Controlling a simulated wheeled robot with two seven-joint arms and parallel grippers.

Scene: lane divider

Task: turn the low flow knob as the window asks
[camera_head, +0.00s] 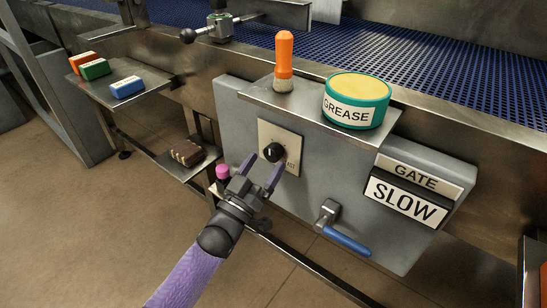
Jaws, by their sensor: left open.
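The low flow knob (273,152) is a small black dial with a pale mark on top, on a cream plate (283,133) on the front of the grey box. Lettering ending in "AST" shows at the plate's lower right; the rest of the plate's lower part is hidden by my gripper. The window (403,201) on the box's right side reads "SLOW", under a "GATE" label (415,177). My left gripper (263,169) is open in front of the plate, its two purple fingers just below the knob in the picture. I cannot tell whether they touch it. My right gripper is not in view.
A blue-handled lever (346,240) sticks out low on the box. A pink cap (222,172) is left of my gripper. An orange-handled brush (284,62) and grease tin (357,99) stand on the shelf above. Colored blocks (127,87) lie on a left tray.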

